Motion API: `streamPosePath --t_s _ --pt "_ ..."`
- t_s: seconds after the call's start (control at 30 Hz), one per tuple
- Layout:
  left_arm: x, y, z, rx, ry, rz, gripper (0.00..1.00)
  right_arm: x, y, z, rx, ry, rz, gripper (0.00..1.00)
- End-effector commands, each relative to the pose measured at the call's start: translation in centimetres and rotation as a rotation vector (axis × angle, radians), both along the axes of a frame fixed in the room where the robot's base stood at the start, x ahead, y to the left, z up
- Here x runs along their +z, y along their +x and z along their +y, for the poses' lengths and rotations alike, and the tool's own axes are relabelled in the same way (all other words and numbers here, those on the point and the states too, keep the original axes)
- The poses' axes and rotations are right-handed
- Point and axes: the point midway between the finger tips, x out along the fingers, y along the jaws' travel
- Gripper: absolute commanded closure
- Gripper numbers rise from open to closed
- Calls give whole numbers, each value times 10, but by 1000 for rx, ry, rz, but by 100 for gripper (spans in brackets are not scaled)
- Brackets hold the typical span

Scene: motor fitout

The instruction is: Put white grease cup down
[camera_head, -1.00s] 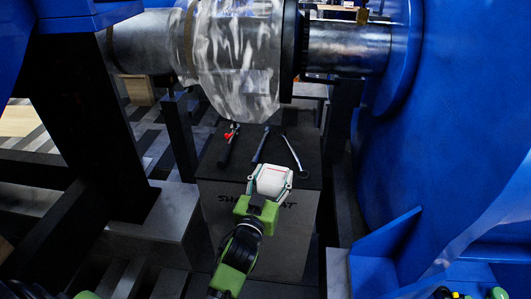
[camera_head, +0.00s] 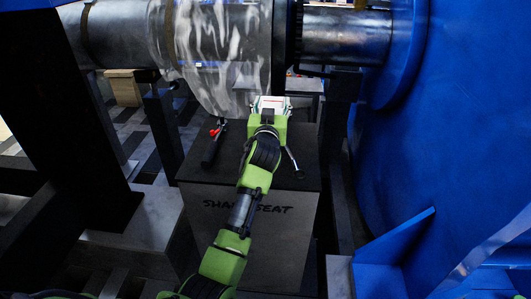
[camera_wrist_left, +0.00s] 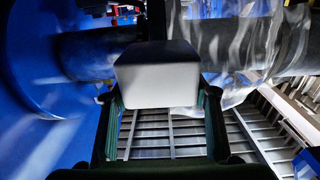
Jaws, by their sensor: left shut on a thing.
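The white grease cup (camera_head: 270,101) is at the far end of my left arm, above the back part of the dark seat block. My left gripper (camera_head: 271,106) is shut on it. In the left wrist view the cup (camera_wrist_left: 158,74) shows as a pale block between the two fingers (camera_wrist_left: 158,105). The fingers and wrist hide part of the cup in the head view. I cannot tell how far it is above the surface under it. My right gripper is not in view.
The dark block marked "SHAFT SEAT" (camera_head: 250,240) has a red-marked tool (camera_head: 213,145) on its left and another tool (camera_head: 293,163) partly behind my arm. A wrapped shaft (camera_head: 220,50) hangs close above. A large blue housing (camera_head: 450,120) fills the right.

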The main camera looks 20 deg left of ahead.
Motion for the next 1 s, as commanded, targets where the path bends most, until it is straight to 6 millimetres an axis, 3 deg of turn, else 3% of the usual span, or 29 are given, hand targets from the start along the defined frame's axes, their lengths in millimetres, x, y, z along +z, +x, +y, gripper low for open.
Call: streamPosePath --t_s 0.2,0.4,0.7,1.0 --pt "-26 -54 -18 -1 -2 2 68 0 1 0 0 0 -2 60" --pt "-64 -80 -26 0 -1 2 68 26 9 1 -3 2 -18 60" --pt "-86 -98 -32 -1 -2 0 68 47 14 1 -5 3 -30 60" --pt "-112 -96 -31 0 -1 0 68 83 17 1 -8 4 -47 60"
